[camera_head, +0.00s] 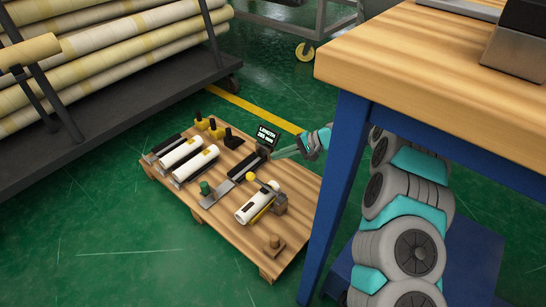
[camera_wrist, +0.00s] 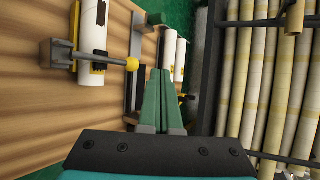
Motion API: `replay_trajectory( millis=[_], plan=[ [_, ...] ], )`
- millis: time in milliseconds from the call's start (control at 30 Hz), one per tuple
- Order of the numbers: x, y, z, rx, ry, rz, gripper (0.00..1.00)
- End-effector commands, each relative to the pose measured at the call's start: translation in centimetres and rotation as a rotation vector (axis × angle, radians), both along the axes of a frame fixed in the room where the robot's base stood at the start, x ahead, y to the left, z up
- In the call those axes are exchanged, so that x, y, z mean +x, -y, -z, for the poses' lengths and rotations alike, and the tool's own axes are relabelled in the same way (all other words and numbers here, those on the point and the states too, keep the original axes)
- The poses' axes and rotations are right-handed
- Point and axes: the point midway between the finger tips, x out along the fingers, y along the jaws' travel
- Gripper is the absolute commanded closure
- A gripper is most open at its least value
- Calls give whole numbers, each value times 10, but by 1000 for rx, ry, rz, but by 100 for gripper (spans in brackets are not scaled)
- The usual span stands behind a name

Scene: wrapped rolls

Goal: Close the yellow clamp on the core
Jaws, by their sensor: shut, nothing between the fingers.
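The white core (camera_head: 250,207) lies on the wooden pallet, with the yellow clamp (camera_head: 264,206) and a grey block at its right end. A lever with a yellow ball knob (camera_head: 251,177) rises beside the clamp. In the wrist view, the knob (camera_wrist: 132,64) is on a grey rod reaching across the core (camera_wrist: 92,36) from a grey bracket (camera_wrist: 60,53). My gripper (camera_head: 275,155) is shut and empty, above the pallet's far right side. Its green fingertips (camera_wrist: 160,72) are right of the knob in the wrist view, apart from it. How far the clamp is closed is unclear.
More white rolls (camera_head: 181,152) lie on the pallet's left, near a length display (camera_head: 267,136) and a green knob (camera_head: 205,187). A workbench (camera_head: 400,70) overhangs at right. A rack of long rolls (camera_head: 110,55) stands at back left. Green floor is clear at front left.

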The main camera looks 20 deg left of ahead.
Motion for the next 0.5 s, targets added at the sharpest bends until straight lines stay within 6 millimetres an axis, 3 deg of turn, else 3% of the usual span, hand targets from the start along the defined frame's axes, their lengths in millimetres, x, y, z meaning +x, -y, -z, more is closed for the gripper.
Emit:
replay_trajectory(
  millis=[233, 500],
  plan=[
    [9, 34, -21, -2, 2, 3, 100],
    [9, 41, -25, -2, -1, 0, 100]
  ],
)
